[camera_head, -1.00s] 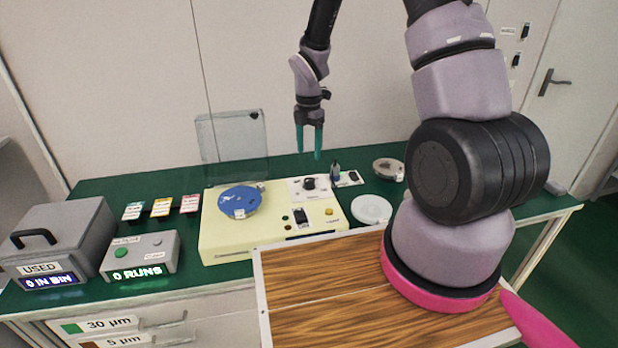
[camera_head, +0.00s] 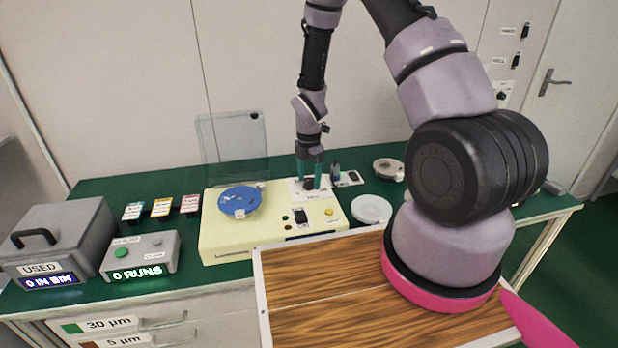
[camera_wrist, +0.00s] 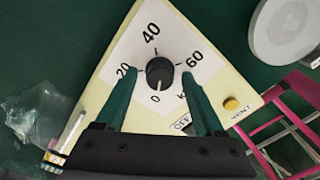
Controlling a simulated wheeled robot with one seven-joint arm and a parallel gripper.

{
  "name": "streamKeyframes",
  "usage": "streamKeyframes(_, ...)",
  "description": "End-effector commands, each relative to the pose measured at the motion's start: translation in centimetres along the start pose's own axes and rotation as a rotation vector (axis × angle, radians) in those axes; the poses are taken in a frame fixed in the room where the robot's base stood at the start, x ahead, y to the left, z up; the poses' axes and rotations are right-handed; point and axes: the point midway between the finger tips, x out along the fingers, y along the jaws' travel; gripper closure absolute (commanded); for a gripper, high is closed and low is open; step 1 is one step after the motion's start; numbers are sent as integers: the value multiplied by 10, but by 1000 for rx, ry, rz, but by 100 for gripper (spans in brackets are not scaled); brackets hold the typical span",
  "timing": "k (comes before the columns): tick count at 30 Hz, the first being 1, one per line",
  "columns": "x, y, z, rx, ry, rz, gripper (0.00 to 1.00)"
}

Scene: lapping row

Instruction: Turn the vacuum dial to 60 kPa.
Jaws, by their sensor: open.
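The vacuum dial is a black round knob (camera_wrist: 159,72) on a white scale plate (camera_wrist: 150,45) marked 0, 20, 40 and 60. A light pointer line on the knob seems to point toward the 0 end of the scale, though it is small. In the head view the knob (camera_head: 308,184) sits at the back right of the cream machine (camera_head: 228,243). My gripper (camera_wrist: 162,82) is open, pointing down, with one teal finger on each side of the knob; it also shows in the head view (camera_head: 309,172). I cannot tell whether the fingers touch the knob.
A blue disc (camera_head: 239,202) lies on the machine's left, before a raised clear cover (camera_head: 232,150). A yellow button (camera_head: 329,211) and a dark switch (camera_head: 300,216) are in front of the dial. A white dish (camera_head: 371,209) is further right.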

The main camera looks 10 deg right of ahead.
Motion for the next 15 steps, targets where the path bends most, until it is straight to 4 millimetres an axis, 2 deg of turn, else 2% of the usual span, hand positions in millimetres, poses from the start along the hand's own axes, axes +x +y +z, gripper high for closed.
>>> streamKeyframes(1, 0, 0, 0, 0, 0, 0, 30)
streamKeyframes(5, 0, 0, 0, 0, 0, 0, 79)
streamKeyframes(6, 0, 0, 0, 0, 0, 0, 94)
streamKeyframes(7, 0, 0, 0, 0, 0, 0, 100)
streamKeyframes(15, 0, 0, 0, 19, 0, 0, 100)
